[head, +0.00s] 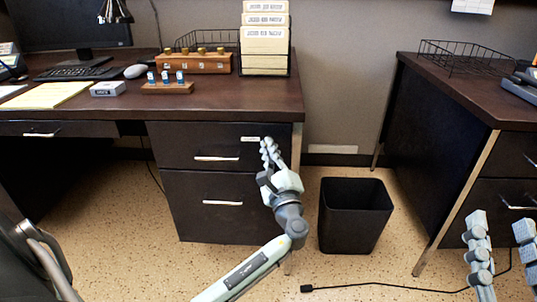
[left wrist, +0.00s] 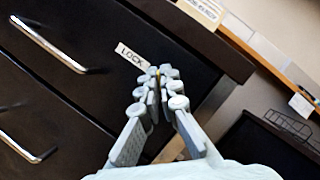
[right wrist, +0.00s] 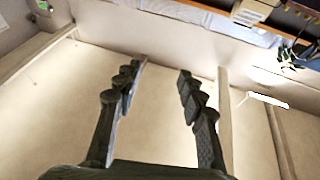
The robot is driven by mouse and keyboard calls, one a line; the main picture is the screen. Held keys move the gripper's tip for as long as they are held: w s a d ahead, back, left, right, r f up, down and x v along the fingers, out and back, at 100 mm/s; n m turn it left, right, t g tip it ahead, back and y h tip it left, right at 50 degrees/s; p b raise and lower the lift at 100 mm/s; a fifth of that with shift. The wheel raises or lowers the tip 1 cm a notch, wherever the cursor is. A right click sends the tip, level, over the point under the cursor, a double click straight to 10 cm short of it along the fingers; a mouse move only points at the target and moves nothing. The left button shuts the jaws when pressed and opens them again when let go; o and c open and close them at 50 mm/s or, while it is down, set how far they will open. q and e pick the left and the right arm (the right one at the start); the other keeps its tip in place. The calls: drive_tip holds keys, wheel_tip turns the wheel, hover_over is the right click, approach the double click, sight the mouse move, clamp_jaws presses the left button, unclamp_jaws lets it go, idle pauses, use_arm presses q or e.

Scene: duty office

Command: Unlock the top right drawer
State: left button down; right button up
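The top right drawer (head: 195,145) of the left desk is closed, with a silver handle and a white LOCK label (head: 250,139) near its upper right corner. The label is readable in the left wrist view (left wrist: 131,57). My left gripper (head: 268,148) is at the drawer front just right of the label. Its fingers (left wrist: 160,78) are pinched nearly together on a small brass-coloured piece (left wrist: 158,71), which looks like a key. The fingers hide most of it and the lock, so I cannot tell how far it is inserted. My right gripper (head: 502,228) is open and empty (right wrist: 158,80), away from the desk.
A wooden block with brass pieces (head: 190,63) and a smaller rack with blue-and-white pieces (head: 167,88) stand on the desk. A black bin (head: 354,215) stands right of the drawers. A second desk (head: 440,125) is at right. A cable (head: 390,288) crosses the floor.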

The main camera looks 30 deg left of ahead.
use_arm(q)
drive_tip(key=shift+r+n+g+h+b, duration=0.15)
drive_tip(key=shift+n+g, duration=0.4)
drive_tip(key=shift+n, duration=1)
drive_tip(key=shift+f+n+g+h+b, duration=0.15)
drive_tip(key=shift+n+g, duration=0.45)
drive_tip(key=shift+n, duration=0.9)
drive_tip(key=shift+r+n+g+h, duration=0.15)
drive_tip(key=shift+n+g, duration=0.4)
drive_tip(key=shift+n, duration=1)
use_arm(e)
drive_tip(key=shift+s+d+r+t, duration=0.1)
drive_tip(key=shift+d+r+t, duration=0.1)
drive_tip(key=shift+r+t, duration=0.25)
drive_tip(key=shift+s+d+r+t, duration=0.1)
drive_tip(key=shift+d+r+t, duration=0.1)
drive_tip(key=shift+r+t, duration=0.25)
use_arm(q)
drive_tip(key=c, duration=1.8)
unclamp_jaws()
drive_tip(key=shift+o, duration=0.2)
use_arm(e)
drive_tip(key=shift+f, duration=0.1)
